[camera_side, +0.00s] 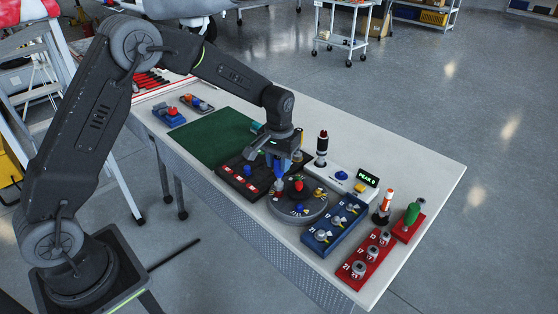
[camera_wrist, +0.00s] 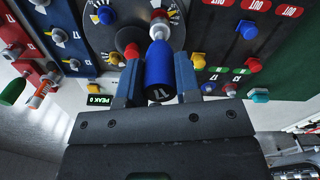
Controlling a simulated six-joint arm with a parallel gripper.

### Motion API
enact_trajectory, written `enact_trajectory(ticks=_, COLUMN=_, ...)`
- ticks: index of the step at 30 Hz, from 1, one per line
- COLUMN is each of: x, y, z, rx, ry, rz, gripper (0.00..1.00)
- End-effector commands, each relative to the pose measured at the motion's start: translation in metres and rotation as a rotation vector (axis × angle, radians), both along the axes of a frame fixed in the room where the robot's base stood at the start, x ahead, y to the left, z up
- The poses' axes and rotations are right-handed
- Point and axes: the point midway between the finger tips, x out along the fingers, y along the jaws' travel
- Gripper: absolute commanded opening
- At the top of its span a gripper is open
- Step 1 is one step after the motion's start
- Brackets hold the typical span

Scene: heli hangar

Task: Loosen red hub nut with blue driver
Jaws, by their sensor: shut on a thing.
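My gripper (camera_side: 272,158) is shut on the blue driver, whose blue handle (camera_wrist: 159,70) stands between the blue fingers in the wrist view. Its pale shaft points at the grey round hub (camera_wrist: 125,35). The hub also shows in the side view (camera_side: 284,212), with red, yellow and blue nuts on it. A red nut (camera_side: 297,183) stands near its middle, just right of the driver. In the wrist view one red piece (camera_wrist: 159,14) lies just past the shaft and another red one (camera_wrist: 131,51) beside the handle. I cannot tell whether the tip touches a nut.
A blue rack (camera_side: 335,226) and a red rack (camera_side: 365,262) stand right of the hub. A black board (camera_side: 243,180) lies left of it. Behind are a white box with a lit display (camera_side: 368,178), an upright red-black driver (camera_side: 322,145) and a green mat (camera_side: 205,138).

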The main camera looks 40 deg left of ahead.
Motion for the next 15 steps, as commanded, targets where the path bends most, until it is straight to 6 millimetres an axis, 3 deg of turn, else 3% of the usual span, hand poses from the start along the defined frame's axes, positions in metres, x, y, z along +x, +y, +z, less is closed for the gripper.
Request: enact_trajectory(ticks=15, x=0.0001, y=0.0000, z=-0.0076, rx=0.000, ry=0.000, rz=0.000, gripper=0.06)
